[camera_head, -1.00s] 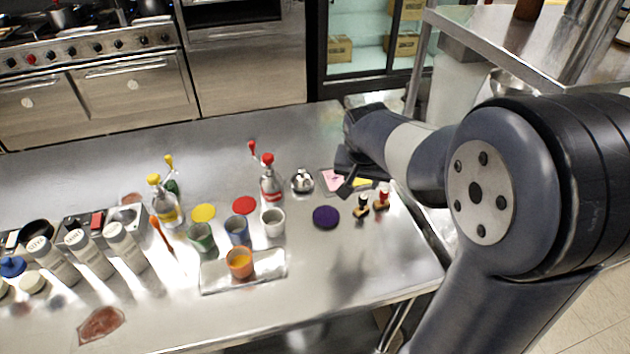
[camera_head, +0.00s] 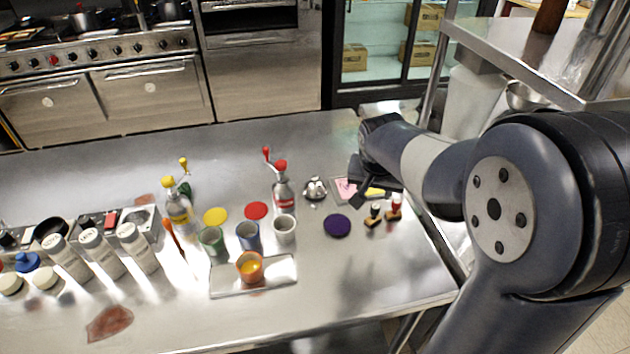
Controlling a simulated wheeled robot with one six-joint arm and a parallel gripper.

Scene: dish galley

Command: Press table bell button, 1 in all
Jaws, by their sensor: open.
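The table bell (camera_head: 314,188) is a small silver dome with a button on top. It stands on the steel table (camera_head: 340,285), right of the red-topped bottle (camera_head: 282,187). My gripper (camera_head: 362,195) is open at the end of my arm, to the right of the bell and apart from it. It hangs over the tray with pink and yellow pieces (camera_head: 343,189) and hides part of it. Nothing shows between its fingers, though they look small and dark here.
A purple disc (camera_head: 337,225) and two stamps (camera_head: 393,209) lie in front of the gripper. Several cups, including a white one (camera_head: 284,229), and an orange cup on a tray (camera_head: 225,287) stand left. The table's front right is clear. A steel shelf (camera_head: 500,50) rises at right.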

